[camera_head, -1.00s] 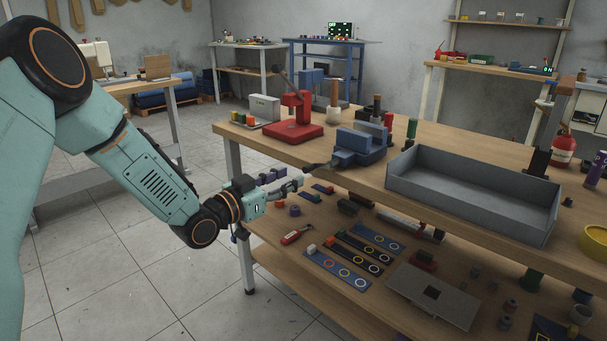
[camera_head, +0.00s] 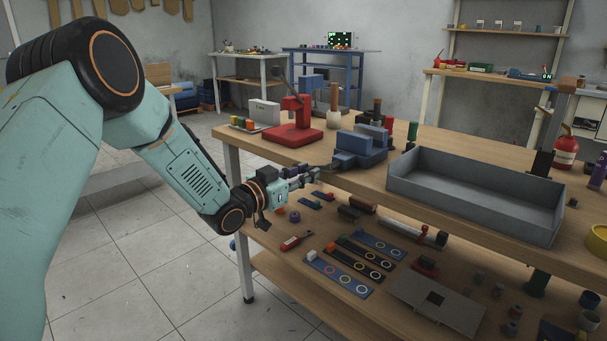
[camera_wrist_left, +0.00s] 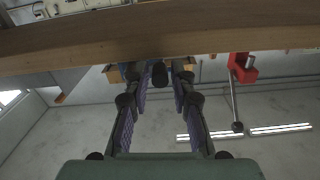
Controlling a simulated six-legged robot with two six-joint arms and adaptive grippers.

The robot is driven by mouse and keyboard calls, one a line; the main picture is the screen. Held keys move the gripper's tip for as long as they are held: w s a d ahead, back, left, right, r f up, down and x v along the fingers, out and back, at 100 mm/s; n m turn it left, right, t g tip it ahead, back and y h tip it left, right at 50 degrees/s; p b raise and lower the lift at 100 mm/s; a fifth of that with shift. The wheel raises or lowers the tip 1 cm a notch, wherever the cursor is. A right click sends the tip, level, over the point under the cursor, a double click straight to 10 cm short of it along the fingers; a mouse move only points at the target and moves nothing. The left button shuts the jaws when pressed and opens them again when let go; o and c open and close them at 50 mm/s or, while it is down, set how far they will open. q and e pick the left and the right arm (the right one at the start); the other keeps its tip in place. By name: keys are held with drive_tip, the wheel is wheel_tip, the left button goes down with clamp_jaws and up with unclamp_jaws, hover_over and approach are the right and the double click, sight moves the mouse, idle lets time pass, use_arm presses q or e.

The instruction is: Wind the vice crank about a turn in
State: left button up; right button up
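The blue vice (camera_head: 360,147) stands at the near left edge of the bench. Its crank side faces my left gripper (camera_head: 316,171), which is at the bench edge just left of the vice. The crank is small and partly hidden by the fingers in the head view. In the left wrist view my left gripper (camera_wrist_left: 160,82) has its two purple-padded fingers apart. A dark round crank knob (camera_wrist_left: 160,73) shows between their tips, with a narrow gap at each side. Blue vice parts show behind the fingers. My right gripper is in neither view.
A red press (camera_head: 294,131) stands left of the vice and a grey tray (camera_head: 475,200) to its right. The bench top's edge (camera_wrist_left: 70,50) runs close to the fingers in the left wrist view. A lower shelf (camera_head: 285,262) holds several small parts.

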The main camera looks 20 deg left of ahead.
use_arm(q)
clamp_jaws()
drive_tip(key=shift+a+r+m+p, duration=0.1)
drive_tip(key=shift+r+m+p, duration=0.2)
drive_tip(key=shift+m+p, duration=0.45)
drive_tip(key=shift+o, duration=1.9)
unclamp_jaws()
